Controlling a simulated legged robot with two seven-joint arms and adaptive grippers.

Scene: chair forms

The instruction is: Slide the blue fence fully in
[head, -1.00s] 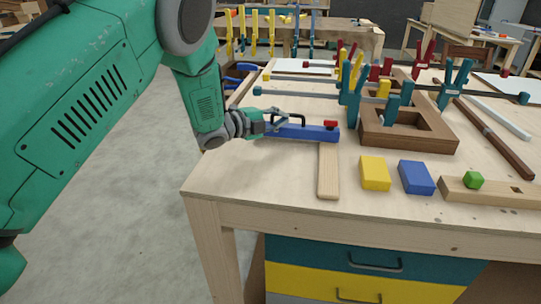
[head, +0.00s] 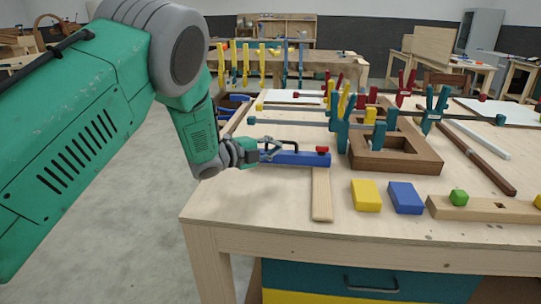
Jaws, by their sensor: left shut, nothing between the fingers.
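The blue fence (head: 300,159) is a long bar with a red block (head: 322,150) on its right end. It lies on the left part of the workbench, crossing the far end of a pale wooden strip (head: 321,193). My left gripper (head: 263,152) is at the fence's left end, shut with nothing in its fingers. Its dark fingers are close to the fence; I cannot tell whether they touch it. The fence's left end is partly hidden by the gripper. My right gripper is not in view.
A yellow block (head: 366,195) and a blue block (head: 405,197) lie right of the strip. A wooden bar with a green knob (head: 458,197) is farther right. A clamped brown wooden frame (head: 393,152) stands behind. The bench (head: 270,208) is bare at its front left corner.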

